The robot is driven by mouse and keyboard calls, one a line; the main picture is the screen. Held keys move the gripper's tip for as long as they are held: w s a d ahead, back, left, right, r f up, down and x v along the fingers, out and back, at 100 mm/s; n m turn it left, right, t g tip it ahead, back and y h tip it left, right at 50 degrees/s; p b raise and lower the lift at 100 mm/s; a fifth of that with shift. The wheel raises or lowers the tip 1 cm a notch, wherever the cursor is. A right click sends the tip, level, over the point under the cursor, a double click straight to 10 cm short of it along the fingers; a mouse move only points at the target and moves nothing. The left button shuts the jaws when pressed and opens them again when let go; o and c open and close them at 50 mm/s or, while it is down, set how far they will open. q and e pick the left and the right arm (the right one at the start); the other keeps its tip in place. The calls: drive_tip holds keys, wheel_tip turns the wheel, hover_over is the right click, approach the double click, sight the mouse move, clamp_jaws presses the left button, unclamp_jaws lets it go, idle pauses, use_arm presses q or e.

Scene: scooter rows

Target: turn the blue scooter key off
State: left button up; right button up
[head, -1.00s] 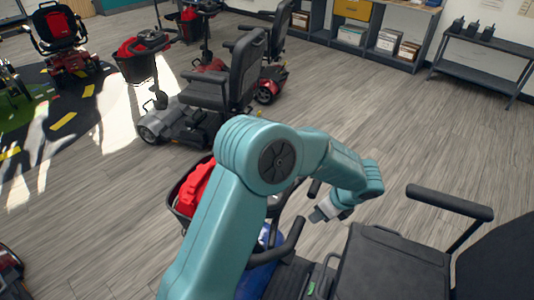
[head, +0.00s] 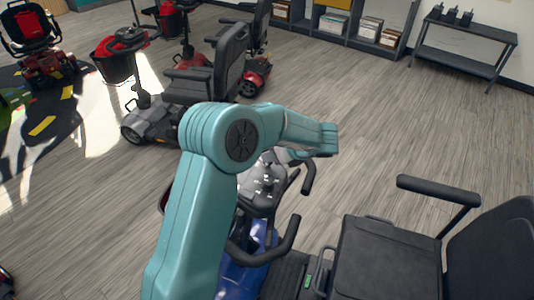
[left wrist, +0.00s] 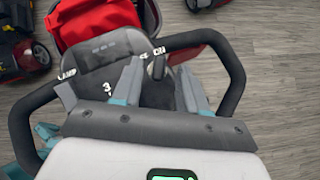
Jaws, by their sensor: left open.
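The blue scooter stands at the bottom of the head view, with its blue body (head: 243,275) partly behind my arm. Its grey control console (head: 262,188) sits between black handlebars (head: 283,245). In the left wrist view the console (left wrist: 95,60) faces me, with partly covered white lettering and a number. My left gripper (left wrist: 160,66) is open over the console, its fingers apart with a dark part of the panel between them. In the head view the gripper is mostly hidden by my arm. I cannot make out the key clearly. My right gripper is not in view.
The scooter's black seat (head: 385,262) and armrest (head: 438,188) are at the lower right. A red bag (left wrist: 98,20) in the front basket lies beyond the console. Other scooters (head: 185,115) stand at the upper left. Floor to the right is clear up to a shelf (head: 465,45).

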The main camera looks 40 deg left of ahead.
use_arm(q)
drive_tip(key=x, duration=0.4)
drive_tip(key=shift+a+f, duration=0.15)
clamp_jaws()
drive_tip(key=shift+n+g, duration=0.9)
drive_tip(key=shift+n, duration=0.5)
drive_tip(key=n+g, duration=0.1)
drive_tip(key=n, duration=0.1)
drive_tip(key=shift+s+n+g+p, duration=0.1)
drive_tip(key=shift+n+g+p, duration=0.2)
drive_tip(key=shift+n+g, duration=0.1)
drive_tip(key=n+g+h+p, duration=0.1)
drive_tip(key=n, duration=0.2)
drive_tip(key=n+g+h+p, duration=0.1)
drive_tip(key=n+g+h, duration=0.1)
drive_tip(key=n, duration=0.1)
drive_tip(key=shift+s+n, duration=0.15)
drive_tip(key=shift+n, duration=0.25)
drive_tip(key=shift+g, duration=0.3)
